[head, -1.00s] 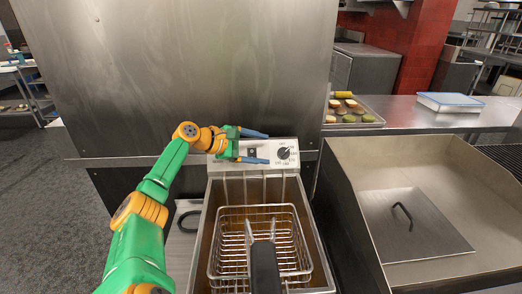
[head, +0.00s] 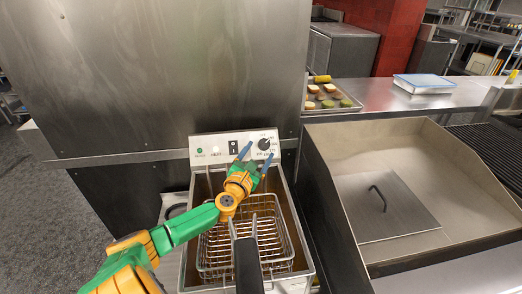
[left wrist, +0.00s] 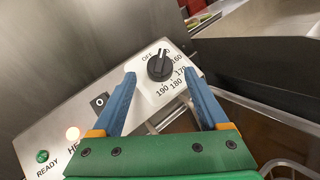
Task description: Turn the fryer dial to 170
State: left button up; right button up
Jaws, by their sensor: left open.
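The fryer dial (head: 264,143) is a round black knob on the right end of the fryer's control panel. In the left wrist view the dial (left wrist: 159,66) has a light pointer mark near its top, between OFF and 160; 170, 180 and 190 run down its right side and below. My left gripper (head: 257,153) is open and empty, its blue fingers aimed at the panel. In the left wrist view the fingers (left wrist: 158,74) lie on either side of the dial; I cannot see them touching it. My right gripper is not in view.
The panel also has a black switch (left wrist: 99,102), a lit lamp (left wrist: 72,133) and a green READY lamp (left wrist: 42,156). A wire basket (head: 277,232) with a black handle (head: 247,265) sits in the fryer below my arm. A steel wall (head: 150,70) stands behind. A sink-like basin (head: 440,175) is on the right.

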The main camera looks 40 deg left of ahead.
aim_at(264, 144)
pick_arm(q)
jog(key=shift+x, duration=1.1)
grip_shut()
jog(key=shift+r, duration=0.1)
